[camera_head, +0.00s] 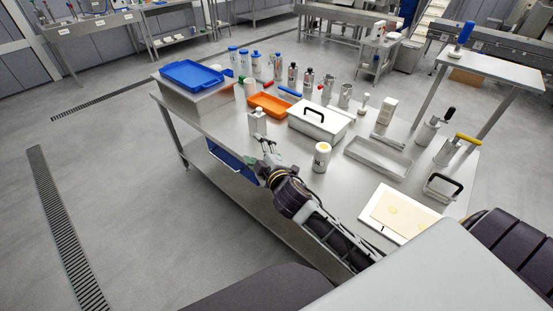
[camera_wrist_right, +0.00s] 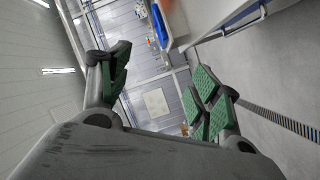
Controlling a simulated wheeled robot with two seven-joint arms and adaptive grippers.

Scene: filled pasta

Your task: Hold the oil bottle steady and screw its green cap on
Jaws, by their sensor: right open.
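My right gripper (camera_head: 263,162) is at the front edge of the steel table, with its arm coming in from the lower right. In the right wrist view its green-padded fingers (camera_wrist_right: 162,88) are wide apart with nothing between them. A small green-topped item (camera_head: 240,79) is near the blue tray. I cannot tell for sure which item is the oil bottle or its cap. My left gripper is not in view.
The steel table (camera_head: 225,121) carries a blue tray (camera_head: 192,74), an orange tray (camera_head: 269,105), a lidded box (camera_head: 318,119), a white jar (camera_head: 321,157) and several bottles at the back. A white board with a dough sheet (camera_head: 401,213) lies at the right front. Open floor is left.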

